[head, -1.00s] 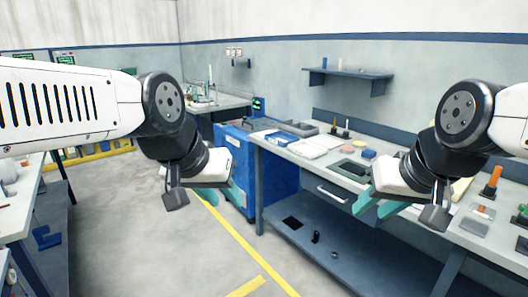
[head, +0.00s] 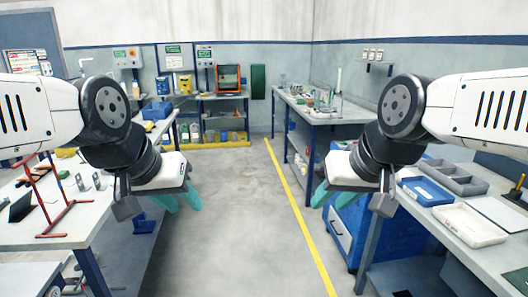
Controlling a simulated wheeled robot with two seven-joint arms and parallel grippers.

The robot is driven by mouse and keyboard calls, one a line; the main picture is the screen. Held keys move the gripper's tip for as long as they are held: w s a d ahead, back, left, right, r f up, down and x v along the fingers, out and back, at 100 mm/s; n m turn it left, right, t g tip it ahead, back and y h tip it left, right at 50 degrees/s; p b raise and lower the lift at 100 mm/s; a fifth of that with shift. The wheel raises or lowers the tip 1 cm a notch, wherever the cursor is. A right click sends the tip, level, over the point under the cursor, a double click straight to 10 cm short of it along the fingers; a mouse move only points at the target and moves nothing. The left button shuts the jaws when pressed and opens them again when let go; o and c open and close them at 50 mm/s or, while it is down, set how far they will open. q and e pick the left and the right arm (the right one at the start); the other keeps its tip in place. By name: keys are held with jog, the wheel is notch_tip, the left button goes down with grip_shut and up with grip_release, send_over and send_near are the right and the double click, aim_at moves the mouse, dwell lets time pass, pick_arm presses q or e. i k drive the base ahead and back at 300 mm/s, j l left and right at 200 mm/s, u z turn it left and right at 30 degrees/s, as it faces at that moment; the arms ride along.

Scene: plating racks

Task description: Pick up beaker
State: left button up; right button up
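No beaker can be made out for certain. Small glassware-like items (head: 322,97) stand on the far bench (head: 335,114) at the back right in the head view, too small to name surely. My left gripper (head: 180,202) hangs over the aisle floor, beside the left table. Its teal fingers are parted and hold nothing visible. My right gripper (head: 332,197) hangs at the right side of the aisle, in front of the blue cabinet. Its teal fingers also look parted and empty. Both grippers are far from the back bench.
A left table (head: 60,222) holds a red frame (head: 68,205). The right table (head: 465,252) holds a white tray (head: 468,224) and a grey divided bin (head: 453,177). A blue cabinet (head: 347,225) borders the aisle. The floor (head: 235,235) between is clear.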

aim_at(317, 158)
jog(key=i+z, duration=0.15)
jog(key=i, duration=0.5)
jog(key=i+j+z, duration=0.1)
jog(key=i, duration=0.55)
jog(key=i+j+z, duration=0.15)
jog(key=i, duration=0.55)
jog(key=i+j+z, duration=0.2)
jog(key=i, duration=0.15)
jog(key=i+j+z, duration=0.2)
jog(key=i, duration=0.15)
jog(key=i+j+u, duration=0.9)
jog(key=i+u, duration=0.15)
jog(key=i, duration=0.3)
jog(key=i+u, duration=0.35)
jog(key=i, duration=0.15)
jog(key=i+j+z, duration=0.1)
jog(key=i+z, duration=0.25)
jog(key=i+j+z, duration=0.2)
jog(key=i+z, duration=0.15)
jog(key=i+j+z, duration=0.15)
jog(key=z, duration=0.35)
jog(key=i+j+z, duration=0.25)
jog(key=z, duration=0.2)
jog(key=i+j+z, duration=0.15)
jog(key=j+z, duration=0.15)
jog(key=z, duration=0.2)
jog(key=j+z, duration=0.35)
jog(key=z, duration=0.15)
jog(key=j+z, duration=0.8)
jog(key=j, duration=0.2)
